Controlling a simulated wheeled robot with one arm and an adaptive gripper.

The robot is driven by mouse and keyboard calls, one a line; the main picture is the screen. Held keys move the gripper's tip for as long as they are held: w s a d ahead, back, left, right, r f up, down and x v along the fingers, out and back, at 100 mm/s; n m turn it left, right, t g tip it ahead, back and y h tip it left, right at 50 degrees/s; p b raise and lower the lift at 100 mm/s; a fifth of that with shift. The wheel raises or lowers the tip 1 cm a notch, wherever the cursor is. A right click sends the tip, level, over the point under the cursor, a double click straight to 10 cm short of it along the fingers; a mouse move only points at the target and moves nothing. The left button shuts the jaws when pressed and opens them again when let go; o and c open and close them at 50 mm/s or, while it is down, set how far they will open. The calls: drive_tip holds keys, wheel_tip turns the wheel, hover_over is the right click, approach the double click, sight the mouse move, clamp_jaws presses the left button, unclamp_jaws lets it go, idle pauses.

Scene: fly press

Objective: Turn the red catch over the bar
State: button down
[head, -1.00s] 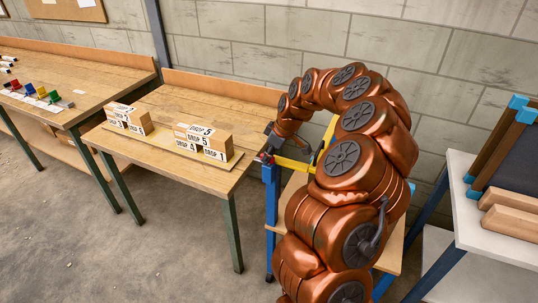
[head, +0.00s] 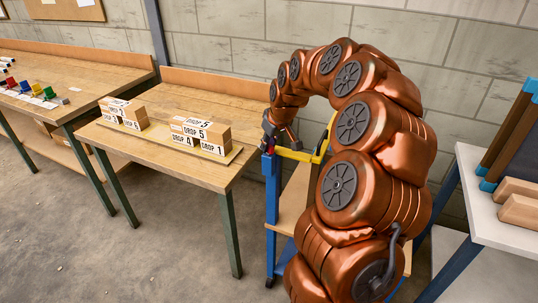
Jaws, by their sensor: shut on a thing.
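My gripper (head: 269,142) is at the end of my copper-coloured arm, at the top of the blue post (head: 271,190) of the press stand. It is shut at the spot where the red catch sits. The catch is almost wholly hidden by the jaws, so its angle cannot be told. The yellow bar (head: 297,155) runs right from the post top, just beside my gripper. A yellow upright part (head: 322,147) stands at the bar's right end, partly behind my arm.
A wooden bench (head: 205,98) with stacked labelled blocks (head: 200,135) stands left of the stand. A further bench at the far left holds small coloured items (head: 37,90). A white-topped table (head: 480,205) with wooden pieces stands at right. Open floor lies in front of the benches.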

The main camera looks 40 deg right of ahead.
drive_tip(key=m+b, duration=0.2)
drive_tip(key=m+h+b, duration=0.1)
drive_tip(key=b, duration=0.1)
drive_tip(key=m+h+b, duration=0.1)
drive_tip(key=m+b, duration=0.1)
drive_tip(key=shift+f+m, duration=0.25)
drive_tip(key=shift+m, duration=0.05)
drive_tip(key=m+g+h+b, duration=0.1)
drive_tip(key=m+b, duration=0.1)
drive_tip(key=m, duration=0.1)
drive_tip(key=shift+w+r+b, duration=0.1)
drive_tip(key=shift+r+b, duration=0.05)
drive_tip(key=shift+b, duration=0.15)
drive_tip(key=shift+r+m+g+h+b, duration=0.1)
drive_tip(key=shift+m+g+h+b, duration=0.25)
drive_tip(key=shift+m, duration=0.6)
drive_tip(key=shift+r+m+g+h+b, duration=0.1)
drive_tip(key=shift+m+g+h+b, duration=0.25)
drive_tip(key=shift+m, duration=0.6)
drive_tip(key=c, duration=1.1)
unclamp_jaws()
drive_tip(key=v, duration=1.2)
drive_tip(key=shift+d, duration=0.15)
